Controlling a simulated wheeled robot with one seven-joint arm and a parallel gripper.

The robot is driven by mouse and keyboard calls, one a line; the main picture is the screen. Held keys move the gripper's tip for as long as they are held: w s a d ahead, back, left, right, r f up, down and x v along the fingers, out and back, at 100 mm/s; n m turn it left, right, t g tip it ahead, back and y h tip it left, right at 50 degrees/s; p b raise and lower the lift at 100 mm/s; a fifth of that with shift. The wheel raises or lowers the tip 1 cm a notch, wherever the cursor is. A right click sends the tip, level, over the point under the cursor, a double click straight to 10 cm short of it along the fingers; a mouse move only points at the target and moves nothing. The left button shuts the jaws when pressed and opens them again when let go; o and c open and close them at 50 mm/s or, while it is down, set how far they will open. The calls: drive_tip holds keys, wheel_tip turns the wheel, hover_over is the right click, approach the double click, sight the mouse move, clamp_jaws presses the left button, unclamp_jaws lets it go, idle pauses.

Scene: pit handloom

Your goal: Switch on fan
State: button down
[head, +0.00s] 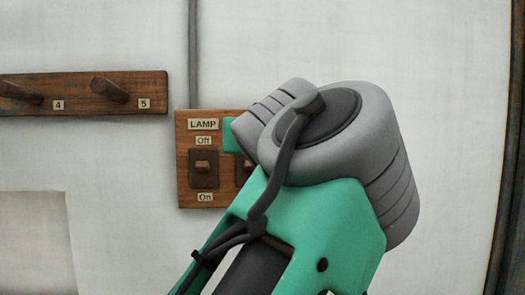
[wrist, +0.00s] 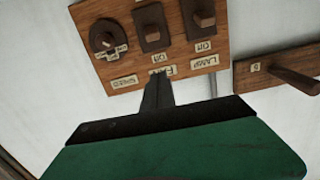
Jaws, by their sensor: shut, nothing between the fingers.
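The fan switch (wrist: 152,30) is a dark brown plate with a small lever, on a wooden board on the wall. The wrist view shows it upside down, between the lamp switch and the speed knob. I cannot tell its lever setting. My gripper (wrist: 160,77) is shut and empty, its tips in front of the partly covered fan label (wrist: 167,70), by the switch's Off end. I cannot tell whether the tips touch the board. In the head view my arm hides the fingers and most of the fan switch (head: 242,170).
The lamp switch (head: 203,167) sits beside the fan switch, marked Off above and On below. The speed knob (wrist: 106,38) is on its other side. A numbered peg rail (head: 80,93) is on the wall at left. A vertical conduit (head: 193,50) runs up from the board.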

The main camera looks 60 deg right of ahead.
drive_tip(key=shift+a+r, duration=0.15)
drive_tip(key=shift+r, duration=0.05)
